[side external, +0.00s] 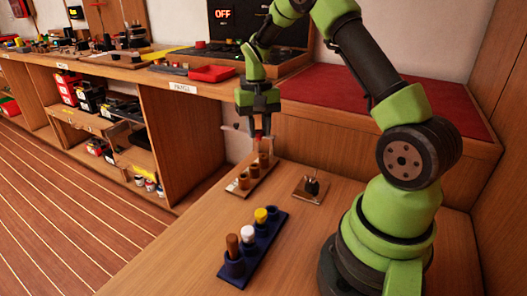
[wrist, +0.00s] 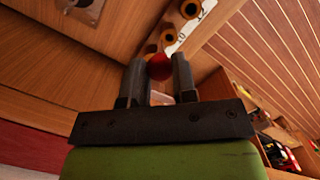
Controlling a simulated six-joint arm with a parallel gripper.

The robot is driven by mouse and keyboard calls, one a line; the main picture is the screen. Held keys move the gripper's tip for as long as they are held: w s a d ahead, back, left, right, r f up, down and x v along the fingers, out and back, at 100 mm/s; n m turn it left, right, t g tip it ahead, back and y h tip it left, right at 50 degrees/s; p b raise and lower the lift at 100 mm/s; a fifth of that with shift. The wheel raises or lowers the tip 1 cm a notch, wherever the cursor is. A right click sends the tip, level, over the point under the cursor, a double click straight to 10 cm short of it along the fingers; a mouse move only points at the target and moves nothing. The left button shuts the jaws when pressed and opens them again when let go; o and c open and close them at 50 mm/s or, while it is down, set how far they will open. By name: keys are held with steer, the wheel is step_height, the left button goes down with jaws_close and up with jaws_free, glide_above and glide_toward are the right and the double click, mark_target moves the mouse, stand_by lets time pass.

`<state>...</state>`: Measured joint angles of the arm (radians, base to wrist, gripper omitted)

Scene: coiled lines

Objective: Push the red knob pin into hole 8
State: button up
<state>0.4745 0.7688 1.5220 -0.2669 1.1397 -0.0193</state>
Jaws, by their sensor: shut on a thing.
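My gripper (side external: 261,133) hangs fingers-down over the far end of the row of holes, shut on the red knob pin (side external: 259,137). In the wrist view the pin's round red knob (wrist: 159,67) sits between the two fingertips, and the knob hides its shank. The row is a rail (side external: 232,188) of brown ring-topped sockets with a pale numbered strip (wrist: 186,34) beside them. Two dark-centred sockets (wrist: 167,38) show beyond the knob in the wrist view. The numbers are too small to read surely, so I cannot tell which is hole 8 or whether the pin is in a socket.
A dark blue rack (side external: 240,273) with brown, white and yellow-topped pins stands at the front. A small square plate (side external: 303,195) with a black fitting lies right of the rail. The wooden bench (side external: 190,265) is clear around them. A red-topped ledge (side external: 330,105) rises behind.

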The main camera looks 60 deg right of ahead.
steer(key=w+d+r+m, duration=0.2)
steer(key=d, duration=0.4)
step_height(320, 180, down, 6)
stand_by(0.4)
steer(key=shift+f, duration=0.2)
stand_by(0.8)
steer(key=shift+f, duration=1.75)
steer(key=shift+f, duration=0.1)
steer(key=o, duration=1.3)
steer(key=shift+r, duration=2.55)
